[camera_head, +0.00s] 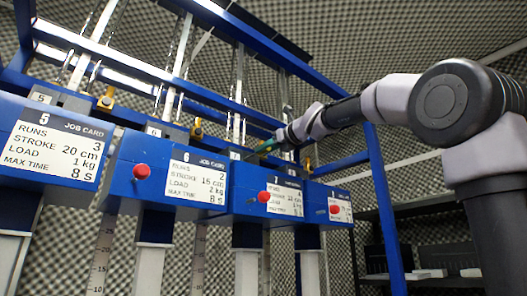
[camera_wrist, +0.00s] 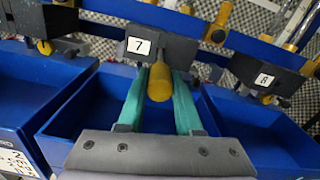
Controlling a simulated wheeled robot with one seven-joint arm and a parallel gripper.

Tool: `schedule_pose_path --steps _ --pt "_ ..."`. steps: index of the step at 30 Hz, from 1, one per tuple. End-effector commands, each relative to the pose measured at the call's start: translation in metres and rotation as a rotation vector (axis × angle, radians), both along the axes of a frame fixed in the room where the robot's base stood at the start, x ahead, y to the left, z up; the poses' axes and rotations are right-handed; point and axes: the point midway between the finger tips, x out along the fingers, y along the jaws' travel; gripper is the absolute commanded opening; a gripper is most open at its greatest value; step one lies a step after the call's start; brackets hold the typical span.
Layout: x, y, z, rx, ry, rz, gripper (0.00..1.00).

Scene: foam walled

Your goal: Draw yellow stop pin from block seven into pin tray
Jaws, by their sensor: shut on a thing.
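In the wrist view, block seven (camera_wrist: 138,46) is a dark block with a white "7" plate. The yellow stop pin (camera_wrist: 159,80) shows as a thick rounded handle just in front of it. My gripper (camera_wrist: 160,84) has its teal fingers on both sides of the handle and is shut on it. The handle's far end meets the block's face in the picture; I cannot tell how deep the pin sits. A blue open tray (camera_wrist: 235,120) lies below the fingers; it looks empty. In the head view my gripper (camera_head: 268,146) is above station seven, its grip too small to make out.
Job card seven (camera_head: 285,197) and a red button (camera_head: 264,197) are on the front. A blue frame post (camera_head: 386,215) stands close to my arm.

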Motion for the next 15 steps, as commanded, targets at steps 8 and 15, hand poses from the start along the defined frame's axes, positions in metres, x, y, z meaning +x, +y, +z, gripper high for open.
schedule_pose_path --steps 8,15 --pt "-0.009 -0.007 0.000 0.001 0.000 -0.001 0.00" --pt "-0.017 -0.012 0.000 0.000 0.000 -0.001 0.00"
